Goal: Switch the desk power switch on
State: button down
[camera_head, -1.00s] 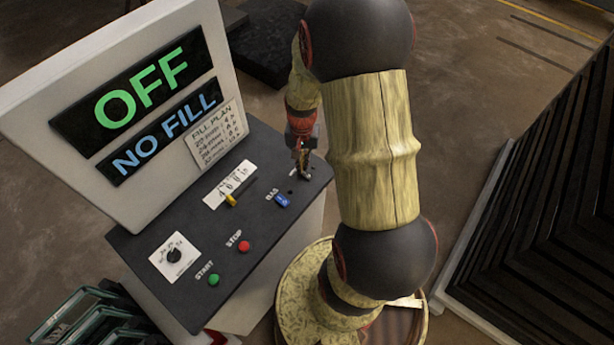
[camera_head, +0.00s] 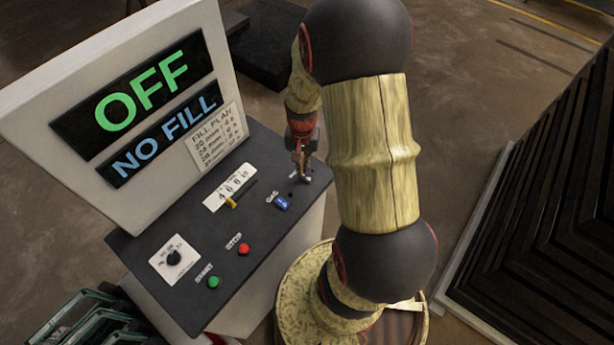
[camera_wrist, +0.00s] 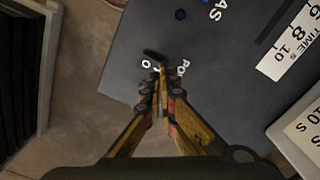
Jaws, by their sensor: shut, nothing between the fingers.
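The desk power switch shows in the wrist view as a small dark lever (camera_wrist: 153,54) on the dark desk panel (camera_wrist: 225,90), between white lettering that is partly hidden. My gripper (camera_wrist: 160,72) is shut and empty, its fingertips right beside the lever; I cannot tell if they touch it. In the head view my gripper (camera_head: 302,174) points down at the panel's far right corner, hiding most of the switch. The large display (camera_head: 140,95) reads OFF in green.
A blue GAS knob (camera_head: 281,203) lies just in front of my gripper. A yellow slider (camera_head: 231,202), a red button (camera_head: 243,249), a green button (camera_head: 213,282) and a black dial (camera_head: 174,257) are on the panel. The upright display board (camera_head: 60,70) stands behind.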

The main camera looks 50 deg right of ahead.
aim_at(306, 187)
jog(key=shift+f+b, duration=0.75)
jog(key=shift+f, duration=0.4)
dwell(0.9)
jog(key=shift+r+p, duration=2.65)
jog(key=shift+r, duration=0.95)
jog(key=shift+s, duration=0.1)
jog(key=s+a+r+n+t+b, duration=0.2)
jog(key=a+r+n+b, duration=0.3)
jog(key=a, duration=0.6)
jog(key=s+a+r+n+t+b, duration=0.3)
jog(key=s+a+r+n+b, duration=0.2)
jog(key=a+r+b, duration=0.3)
jog(key=a+r+n, duration=0.1)
jog(key=a+r, duration=0.1)
jog(key=a, duration=0.1)
jog(key=shift+s+a+r+t+b, duration=0.15)
jog(key=shift+a+r+t+b, duration=0.1)
jog(key=shift+a+t+b, duration=0.1)
